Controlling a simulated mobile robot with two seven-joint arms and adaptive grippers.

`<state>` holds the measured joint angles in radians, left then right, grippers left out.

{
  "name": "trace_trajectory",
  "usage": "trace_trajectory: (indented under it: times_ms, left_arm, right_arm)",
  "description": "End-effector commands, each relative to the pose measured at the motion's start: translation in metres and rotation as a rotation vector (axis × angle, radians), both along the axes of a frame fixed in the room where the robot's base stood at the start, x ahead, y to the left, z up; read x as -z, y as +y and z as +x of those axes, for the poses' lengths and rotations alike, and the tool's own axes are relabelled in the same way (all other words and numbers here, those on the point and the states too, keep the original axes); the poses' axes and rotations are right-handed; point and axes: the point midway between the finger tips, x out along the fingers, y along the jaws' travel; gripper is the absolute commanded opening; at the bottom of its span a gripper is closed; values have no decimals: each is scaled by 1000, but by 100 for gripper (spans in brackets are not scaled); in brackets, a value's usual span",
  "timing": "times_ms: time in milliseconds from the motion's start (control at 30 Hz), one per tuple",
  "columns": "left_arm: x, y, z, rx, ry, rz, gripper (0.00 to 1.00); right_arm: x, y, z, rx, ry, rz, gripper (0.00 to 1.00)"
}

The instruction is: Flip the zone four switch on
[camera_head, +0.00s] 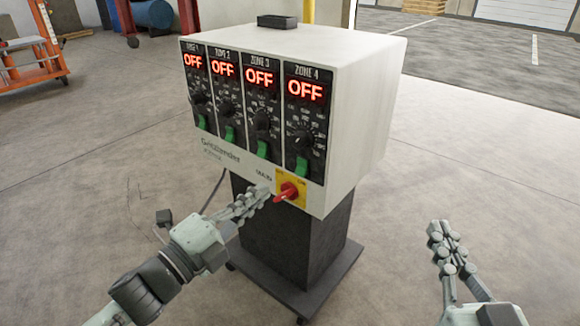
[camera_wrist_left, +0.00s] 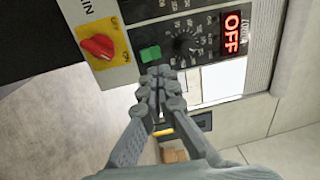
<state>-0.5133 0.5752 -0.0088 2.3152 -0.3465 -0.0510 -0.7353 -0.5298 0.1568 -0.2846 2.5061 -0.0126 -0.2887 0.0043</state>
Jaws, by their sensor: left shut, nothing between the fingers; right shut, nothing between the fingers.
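The zone four panel (camera_head: 306,118) is the rightmost on the white controller box, and its red display reads OFF. Its green switch (camera_head: 301,165) sits at the panel's bottom; it also shows in the left wrist view (camera_wrist_left: 150,54). My left gripper (camera_head: 262,190) is shut and empty, below the panels and just left of the red main switch (camera_head: 287,192) in the head view. In the left wrist view its fingertips (camera_wrist_left: 160,72) appear just below the green switch; contact cannot be told. My right gripper (camera_head: 443,230) is shut and empty, right of the box, away from it.
Zones 1 to 3 also read OFF, each with a dial and a green switch, such as zone 3's (camera_head: 262,149). The box (camera_head: 345,105) stands on a dark wheeled pedestal (camera_head: 295,240). An orange cart (camera_head: 35,60) stands far left. The floor on the right is clear.

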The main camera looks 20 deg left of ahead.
Motion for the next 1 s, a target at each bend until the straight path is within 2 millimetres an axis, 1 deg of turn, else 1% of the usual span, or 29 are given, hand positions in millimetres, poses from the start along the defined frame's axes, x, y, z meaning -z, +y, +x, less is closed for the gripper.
trace_trajectory:
  times_ms: [33, 300, 500, 700, 1000]
  left_arm:
    - [-3, -4, 11, 2, -5, 3, 0]
    - [-8, -21, 58, 0, -4, 2, 0]
    - [-9, -30, 83, -1, -1, 0, 0]
    - [-10, -33, 92, 0, 0, 0, 0]
    - [-9, -33, 92, -1, 1, 0, 0]
  right_arm:
    - [1, 0, 0, 1, 4, -2, 0]
    - [4, -2, 1, 4, 22, -12, 0]
    - [7, -2, 1, 5, 30, -16, 0]
    - [6, -2, 1, 6, 25, -15, 0]
    - [5, -2, 1, 5, 23, -13, 0]
